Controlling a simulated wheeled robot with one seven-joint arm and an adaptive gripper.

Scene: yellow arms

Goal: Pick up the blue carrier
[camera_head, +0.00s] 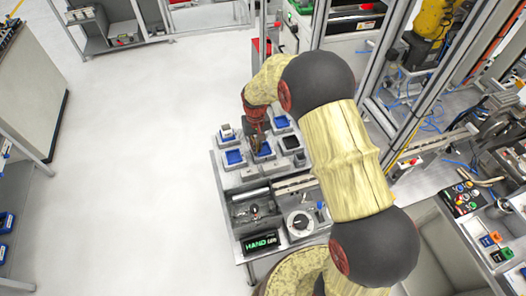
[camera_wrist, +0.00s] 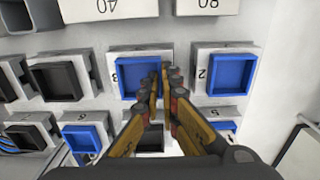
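Several blue square carriers sit on white numbered blocks. In the wrist view one blue carrier (camera_wrist: 138,76) is just left of my fingertips, and another blue carrier (camera_wrist: 231,74) is to the right. Smaller ones show lower, such as a blue carrier (camera_wrist: 82,138) at left. My gripper (camera_wrist: 166,72) has its two long fingers close together at the tips, with the left tip overlapping the right edge of the left carrier. In the head view my gripper (camera_head: 257,143) points down over a blue carrier (camera_head: 264,150). Contact is unclear.
Black carriers stand among the blue ones, such as a black carrier (camera_wrist: 55,80) at left. The station's table (camera_head: 228,172) also bears a dial (camera_head: 299,222) and a display box (camera_head: 261,243). Metal frame posts stand to the right. Open floor (camera_head: 140,150) lies left.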

